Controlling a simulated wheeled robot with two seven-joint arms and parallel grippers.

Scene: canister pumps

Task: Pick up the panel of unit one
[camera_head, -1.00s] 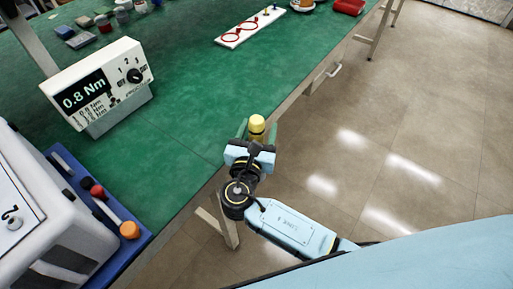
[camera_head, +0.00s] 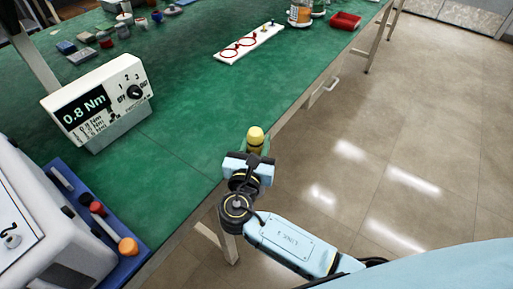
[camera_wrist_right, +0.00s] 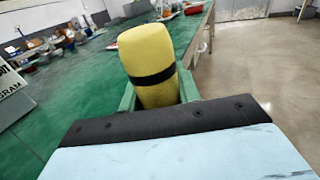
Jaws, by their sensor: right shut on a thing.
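A white boxy unit (camera_head: 62,238) stands at the left edge in the head view, cut off by the frame. A flat white panel (camera_head: 12,215) with a dark outline, a dark mark and a small knob lies on it; its number is not clearly readable. My right gripper (camera_head: 255,148) is over the table's near edge, well right of the unit. It is shut on a yellow cylindrical thing with a black band (camera_wrist_right: 152,62), held between green fingers in the right wrist view. The yellow thing also shows in the head view (camera_head: 256,134). My left gripper is not in view.
A torque display reading 0.8 Nm (camera_head: 98,102) stands behind the unit. A blue tray (camera_head: 122,268) with red- and orange-ended tools lies beside the unit. A white board with red rings (camera_head: 248,44) and a red bin (camera_head: 345,21) are farther back. The green table's middle is clear.

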